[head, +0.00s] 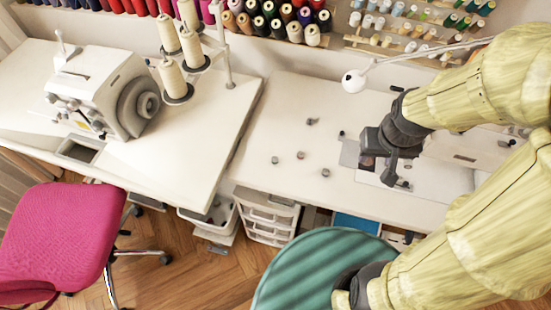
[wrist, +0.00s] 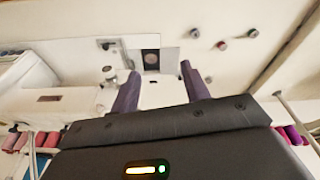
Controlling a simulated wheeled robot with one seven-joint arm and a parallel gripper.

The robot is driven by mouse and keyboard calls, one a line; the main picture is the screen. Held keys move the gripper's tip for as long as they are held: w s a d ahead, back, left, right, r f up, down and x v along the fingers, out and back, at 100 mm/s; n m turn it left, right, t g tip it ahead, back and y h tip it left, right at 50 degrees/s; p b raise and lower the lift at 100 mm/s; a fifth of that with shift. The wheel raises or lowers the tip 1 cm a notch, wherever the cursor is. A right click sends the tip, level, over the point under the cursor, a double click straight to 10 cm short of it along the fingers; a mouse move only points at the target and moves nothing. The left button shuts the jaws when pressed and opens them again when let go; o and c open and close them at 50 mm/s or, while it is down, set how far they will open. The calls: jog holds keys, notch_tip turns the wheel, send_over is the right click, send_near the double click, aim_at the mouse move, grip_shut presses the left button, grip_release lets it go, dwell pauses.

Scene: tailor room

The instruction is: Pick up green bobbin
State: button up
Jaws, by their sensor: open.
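No small bobbin on the right-hand table (head: 275,110) reads clearly as green. Several small spools lie there in the head view: a grey one (head: 275,160), a reddish one (head: 300,155), one near the front edge (head: 325,172) and a grey one further back (head: 311,121). In the wrist view, a grey spool (wrist: 195,33), a reddish one (wrist: 222,45) and another grey one (wrist: 253,33) lie beyond the fingers. My gripper (head: 395,172) is to their right, above the table; in the wrist view its two purple-grey fingers (wrist: 160,70) are apart and empty.
A white overlock machine (head: 110,90) with cone threads (head: 170,80) stands on the left table. A metal plate (wrist: 152,60) is set in the table under my gripper. Thread racks (head: 260,20) line the back. A pink chair (head: 65,240) and green stool (head: 320,270) stand in front.

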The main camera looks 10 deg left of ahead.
jog(key=w+a+f+n+g+p, duration=0.1)
jog(key=w+a+n+p, duration=0.2)
jog(key=a+n, duration=0.9)
jog(key=w+a+f+n+g+p, duration=0.1)
jog(key=w+a+n+p, duration=0.3)
jog(key=a+n, duration=0.9)
jog(key=n+p, duration=0.2)
jog(key=n, duration=0.3)
jog(key=shift+w+a, duration=0.15)
jog(key=shift+a, duration=0.1)
send_over(274, 157)
notch_tip(274, 157, down, 12)
jog(key=shift+a+f+p, duration=0.1)
jog(key=shift+p, duration=0.2)
